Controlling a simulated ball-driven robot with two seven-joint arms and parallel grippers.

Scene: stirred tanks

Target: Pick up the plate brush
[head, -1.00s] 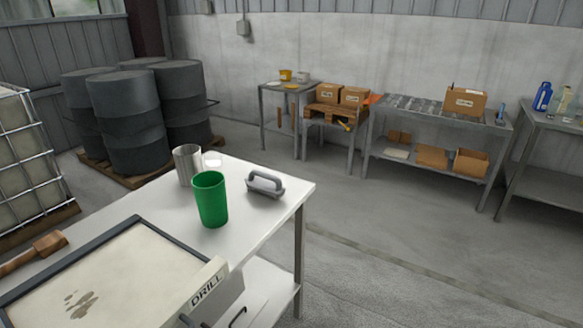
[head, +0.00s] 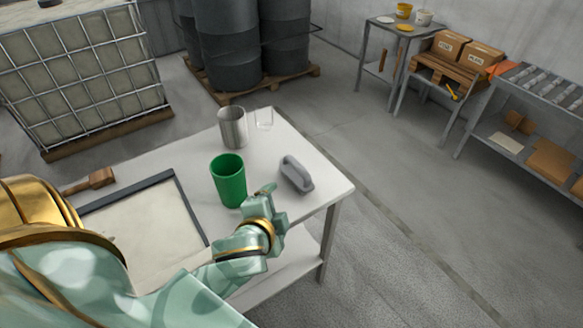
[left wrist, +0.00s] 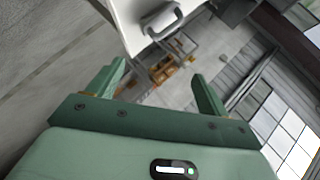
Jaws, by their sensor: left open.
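The grey block with a raised loop handle, which looks like the plate brush (head: 297,174), lies on the white table (head: 312,204) near its right edge. It also shows at the top of the left wrist view (left wrist: 163,20), beyond the fingertips. My left gripper (head: 272,196) is just in front of it over the table, apart from it. In the left wrist view my left gripper (left wrist: 158,82) is open, with nothing between its fingers. My right gripper is not in view.
A green cup (head: 229,181) stands close to my left gripper. A dark-framed tray (head: 150,220) and a wooden-handled brush or mallet (head: 92,182) lie to the left. Floor beyond the right edge is clear.

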